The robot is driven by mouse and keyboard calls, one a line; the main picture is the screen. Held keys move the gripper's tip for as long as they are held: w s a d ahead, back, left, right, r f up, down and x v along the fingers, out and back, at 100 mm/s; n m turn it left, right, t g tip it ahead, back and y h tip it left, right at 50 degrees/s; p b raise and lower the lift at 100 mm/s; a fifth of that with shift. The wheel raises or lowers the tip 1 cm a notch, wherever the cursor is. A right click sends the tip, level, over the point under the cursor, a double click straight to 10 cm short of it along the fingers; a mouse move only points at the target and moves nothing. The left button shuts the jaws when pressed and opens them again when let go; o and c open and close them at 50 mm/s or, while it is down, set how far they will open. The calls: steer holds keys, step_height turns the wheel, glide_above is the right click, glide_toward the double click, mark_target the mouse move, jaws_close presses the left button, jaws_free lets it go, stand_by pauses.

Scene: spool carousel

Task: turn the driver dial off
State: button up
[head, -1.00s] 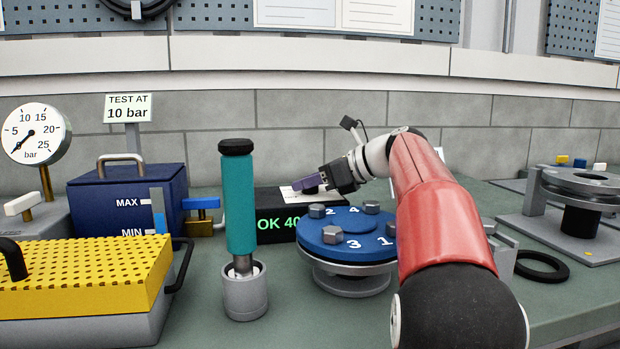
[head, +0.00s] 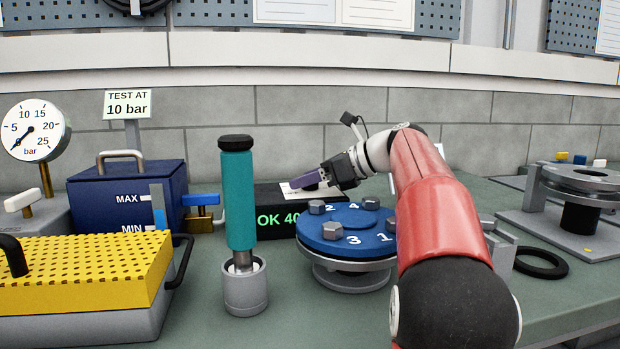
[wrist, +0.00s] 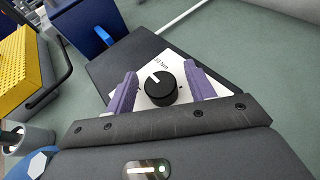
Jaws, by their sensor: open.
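The driver dial (wrist: 162,88) is a round black knob with a white pointer line, on a white label plate on a dark box. In the wrist view the pointer line aims up and left, and small "Nm" lettering sits above the knob. My gripper (wrist: 160,72) is open, with one purple finger on the left of the knob and one on the right. Gaps show between the fingers and the knob. In the head view my gripper (head: 307,181) is over the dark box (head: 271,208), whose green display reads "OK 40", partly hidden; the fingers largely cover the knob.
A teal driver (head: 238,200) stands upright in a grey holder (head: 245,288) in front of the box. A blue numbered flange (head: 350,222) with bolts sits below my arm. A blue tank (head: 130,195) and yellow perforated crate (head: 85,270) stand at left.

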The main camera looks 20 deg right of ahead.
steer(key=v, duration=0.7)
steer(key=shift+s+d+r, duration=0.1)
steer(key=shift+s+d, duration=0.15)
steer(key=shift+s, duration=0.05)
steer(key=shift+a, duration=0.1)
